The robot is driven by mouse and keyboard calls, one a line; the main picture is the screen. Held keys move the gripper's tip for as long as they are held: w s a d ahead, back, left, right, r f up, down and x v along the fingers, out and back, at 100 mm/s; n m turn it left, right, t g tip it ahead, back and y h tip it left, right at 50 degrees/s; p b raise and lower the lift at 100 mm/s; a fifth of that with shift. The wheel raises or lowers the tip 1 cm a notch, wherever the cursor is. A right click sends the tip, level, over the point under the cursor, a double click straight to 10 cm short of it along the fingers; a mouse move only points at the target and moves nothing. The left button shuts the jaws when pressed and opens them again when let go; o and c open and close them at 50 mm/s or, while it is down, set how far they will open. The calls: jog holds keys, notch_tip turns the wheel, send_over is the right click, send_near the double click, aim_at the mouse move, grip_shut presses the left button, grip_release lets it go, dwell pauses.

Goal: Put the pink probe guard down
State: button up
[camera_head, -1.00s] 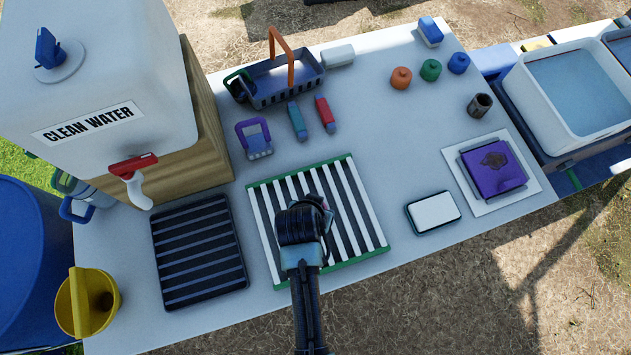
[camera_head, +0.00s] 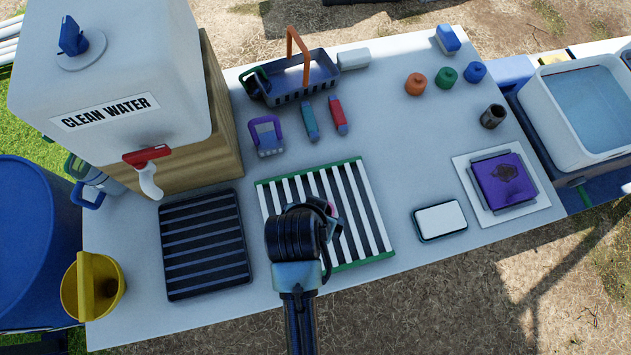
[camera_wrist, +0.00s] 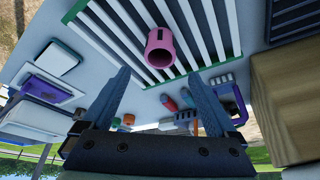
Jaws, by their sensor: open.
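The pink probe guard (camera_wrist: 160,50) is a short hollow cylinder with a slot in its side. In the wrist view it rests on the green-edged rack with white slats (camera_wrist: 102,32), just beyond my fingertips. My gripper (camera_wrist: 160,76) is open, its two dark fingers apart with nothing held between them. In the head view my wrist covers the fingers and most of the guard; only a small pink part (camera_head: 331,208) shows at its right side, over the slatted rack (camera_head: 370,216).
A black ribbed tray (camera_head: 204,246) lies left of the rack, and a white-topped pad (camera_head: 440,220) lies right. A purple block (camera_head: 504,180) sits farther right. Behind are a purple-handled item (camera_head: 267,136), two small tubes and a basket (camera_head: 300,85). Clear table lies between rack and pad.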

jog(key=w+r+n+t, duration=0.1)
jog(key=w+r+t, duration=0.4)
jog(key=r, duration=0.7)
jog(key=w+a+r+t+y, duration=0.1)
jog(key=w+r+t, duration=0.35)
jog(key=r, duration=0.75)
jog(key=w+r+n+t, duration=0.1)
jog(key=w+r+t, duration=0.1)
jog(key=w+r, duration=0.8)
jog(key=s+r+t, duration=0.3)
jog(key=s+r, duration=0.1)
jog(key=r, duration=0.7)
jog(key=s+d+r+n+t, duration=0.1)
jog(key=s+r+t, duration=0.3)
jog(key=r, duration=0.7)
jog(key=s+r+t, duration=0.4)
jog(key=s+r, duration=0.1)
jog(key=r, duration=0.6)
jog(key=shift+d+r+n, duration=0.3)
jog(key=shift+r, duration=0.05)
jog(key=shift+t, duration=0.25)
